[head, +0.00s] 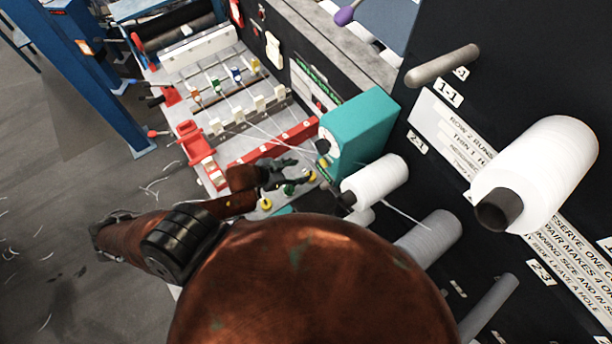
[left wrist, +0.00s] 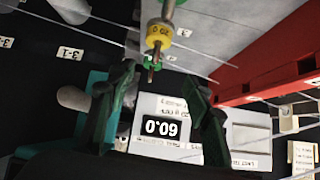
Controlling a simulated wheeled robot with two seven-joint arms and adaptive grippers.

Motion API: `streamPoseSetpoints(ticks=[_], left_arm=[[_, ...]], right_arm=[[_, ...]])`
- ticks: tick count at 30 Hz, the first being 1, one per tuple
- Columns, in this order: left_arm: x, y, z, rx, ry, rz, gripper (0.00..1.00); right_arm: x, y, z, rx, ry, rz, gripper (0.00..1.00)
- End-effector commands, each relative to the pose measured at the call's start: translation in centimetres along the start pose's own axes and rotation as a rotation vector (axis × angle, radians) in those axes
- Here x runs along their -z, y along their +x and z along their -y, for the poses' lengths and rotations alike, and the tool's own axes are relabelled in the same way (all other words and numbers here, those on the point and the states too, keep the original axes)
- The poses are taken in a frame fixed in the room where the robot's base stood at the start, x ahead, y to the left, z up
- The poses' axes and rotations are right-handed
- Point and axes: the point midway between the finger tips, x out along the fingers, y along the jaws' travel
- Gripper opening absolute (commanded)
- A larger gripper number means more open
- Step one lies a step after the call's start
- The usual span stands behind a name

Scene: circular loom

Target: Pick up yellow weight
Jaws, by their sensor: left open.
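In the left wrist view a small yellow weight (left wrist: 159,37) with dark print hangs on a thin rod, above a green piece (left wrist: 153,60) on the same rod. My left gripper (left wrist: 162,100) is open; its two dark fingers stand apart. The yellow weight shows beyond the fingertips, toward the top, and no finger touches it. In the head view my left gripper (head: 283,176) is low beside the teal box, near small yellow discs (head: 266,204) and green pieces (head: 289,189). I cannot tell which disc matches the wrist view. My right gripper is not in view.
A red beam (left wrist: 265,50) runs at the right, and thin threads cross nearby. The teal box (head: 358,135) and white spools (head: 375,180) stand close on the right. Grey floor (head: 60,240) is open at left.

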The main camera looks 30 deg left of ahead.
Motion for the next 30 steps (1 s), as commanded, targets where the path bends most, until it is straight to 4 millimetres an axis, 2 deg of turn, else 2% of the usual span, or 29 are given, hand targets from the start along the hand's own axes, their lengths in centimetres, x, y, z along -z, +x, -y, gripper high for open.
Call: streamPoseSetpoints(ticks=[1,4,14,21,30], left_arm=[[-1.0,0.3,-0.5,-0.004,-0.021,0.018,0.46],[-2.1,0.8,-1.0,-0.007,-0.052,0.037,0.46],[-2.2,4.2,-1.0,-0.007,-0.057,0.041,0.46],[-2.3,7.6,-1.0,-0.007,-0.057,0.041,0.46],[-2.5,8.3,-1.0,-0.007,-0.056,0.041,0.46]], right_arm=[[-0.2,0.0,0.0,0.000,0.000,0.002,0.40],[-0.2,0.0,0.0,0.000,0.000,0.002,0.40],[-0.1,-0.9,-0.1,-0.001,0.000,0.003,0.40],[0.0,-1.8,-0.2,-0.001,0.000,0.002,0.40],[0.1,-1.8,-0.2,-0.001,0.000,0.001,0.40]])
